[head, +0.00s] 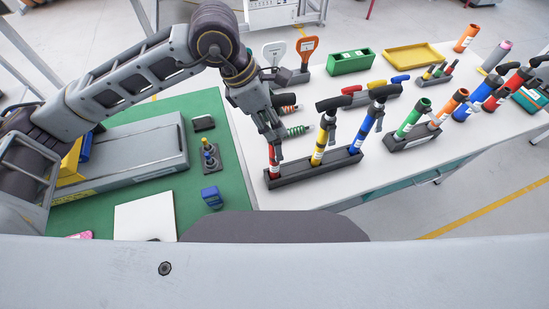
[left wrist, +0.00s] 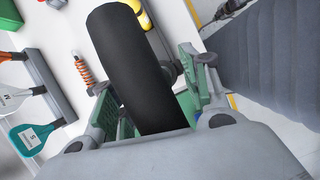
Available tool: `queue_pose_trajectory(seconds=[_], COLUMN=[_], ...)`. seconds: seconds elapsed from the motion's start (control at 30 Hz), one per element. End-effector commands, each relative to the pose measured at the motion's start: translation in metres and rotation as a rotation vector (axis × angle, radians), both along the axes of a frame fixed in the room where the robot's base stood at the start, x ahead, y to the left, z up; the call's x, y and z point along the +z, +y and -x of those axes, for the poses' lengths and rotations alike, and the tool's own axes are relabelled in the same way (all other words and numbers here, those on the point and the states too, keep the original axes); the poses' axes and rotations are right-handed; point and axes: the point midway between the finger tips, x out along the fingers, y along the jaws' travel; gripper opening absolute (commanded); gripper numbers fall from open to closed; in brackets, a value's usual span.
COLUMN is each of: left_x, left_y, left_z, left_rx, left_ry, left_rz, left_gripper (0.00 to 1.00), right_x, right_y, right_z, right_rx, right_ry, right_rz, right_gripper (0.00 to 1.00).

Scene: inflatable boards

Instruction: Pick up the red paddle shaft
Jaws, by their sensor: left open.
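A red paddle shaft (head: 274,158) stands upright in the left end of a long dark rack (head: 318,171) on the white table. My left gripper (head: 271,133) comes down over its top and hides most of it in the head view. In the left wrist view, a thick black grip (left wrist: 135,65), which appears to be the top of this shaft, runs between the green-padded fingers of the left gripper (left wrist: 150,105). The fingers are open around it; contact cannot be told. My right gripper is not in view.
A yellow shaft (head: 321,142) and a blue shaft (head: 364,131) with black grips stand in the same rack. Orange and green springs (head: 297,130) lie close behind the gripper. A second rack (head: 411,138) stands to the right. A green tray (head: 351,62) is behind.

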Motion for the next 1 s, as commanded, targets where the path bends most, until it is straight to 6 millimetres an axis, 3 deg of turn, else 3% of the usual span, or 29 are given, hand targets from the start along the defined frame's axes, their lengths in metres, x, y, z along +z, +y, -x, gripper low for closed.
queue_pose_trajectory(seconds=[0.27, 0.63, 1.0], left_x=[0.0001, 0.0002, 0.0006], left_y=[0.0002, 0.0002, 0.0001], left_z=[-0.0002, -0.0002, -0.0003], left_rx=[0.000, 0.000, 0.000], left_ry=[0.000, -0.001, -0.001], left_rz=[0.000, 0.000, 0.001], left_gripper=[0.46, 0.00, 0.00], right_x=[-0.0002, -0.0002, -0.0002], right_y=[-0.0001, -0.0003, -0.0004], right_z=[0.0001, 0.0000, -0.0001], right_rx=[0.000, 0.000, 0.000], right_ry=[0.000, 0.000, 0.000], right_rz=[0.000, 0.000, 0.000], right_gripper=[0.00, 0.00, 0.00])
